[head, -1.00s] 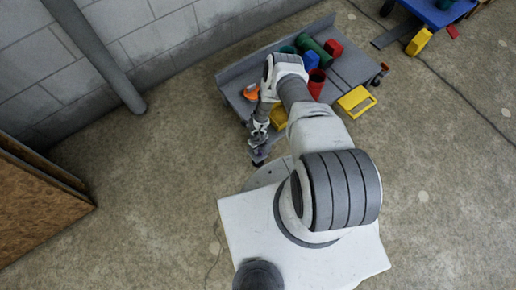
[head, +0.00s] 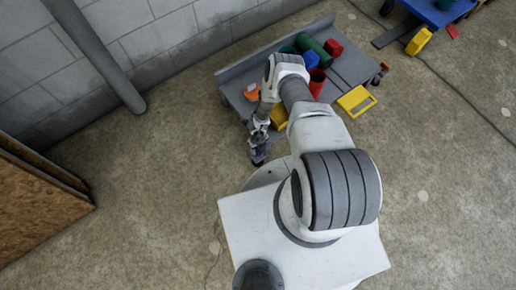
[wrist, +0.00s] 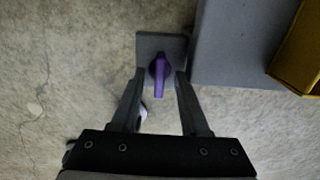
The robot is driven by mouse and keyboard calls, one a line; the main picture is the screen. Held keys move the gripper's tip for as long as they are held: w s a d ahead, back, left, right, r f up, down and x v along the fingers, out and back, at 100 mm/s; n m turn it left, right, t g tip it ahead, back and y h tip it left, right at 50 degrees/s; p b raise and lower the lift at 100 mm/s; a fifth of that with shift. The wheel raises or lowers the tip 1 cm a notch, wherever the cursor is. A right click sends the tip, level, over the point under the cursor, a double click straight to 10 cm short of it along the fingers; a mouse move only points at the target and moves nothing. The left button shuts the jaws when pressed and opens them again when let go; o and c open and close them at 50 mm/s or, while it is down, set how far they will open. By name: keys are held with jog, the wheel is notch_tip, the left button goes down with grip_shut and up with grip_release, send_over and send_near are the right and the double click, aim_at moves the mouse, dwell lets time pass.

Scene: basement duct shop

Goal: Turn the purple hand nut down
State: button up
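The purple hand nut (wrist: 159,70) shows in the wrist view, a winged knob on a small grey plate (wrist: 146,44) beside a larger grey surface. My gripper (wrist: 160,75) is open, with one finger on each side of the nut. Small gaps show between the fingers and the nut, so it does not look gripped. In the head view my gripper (head: 258,157) hangs low at the near left edge of the grey cart (head: 236,93). The nut cannot be made out there.
The cart carries a green cylinder (head: 316,50), a red cup (head: 317,82), a blue block (head: 311,61) and yellow bins (head: 356,101). A block wall (head: 150,50) with a grey pipe (head: 98,55) stands behind.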

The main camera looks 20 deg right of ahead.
notch_tip(320, 180, up, 17)
jog(key=p, duration=0.9)
jog(key=shift+r+p, duration=0.2)
jog(key=shift+p, duration=0.15)
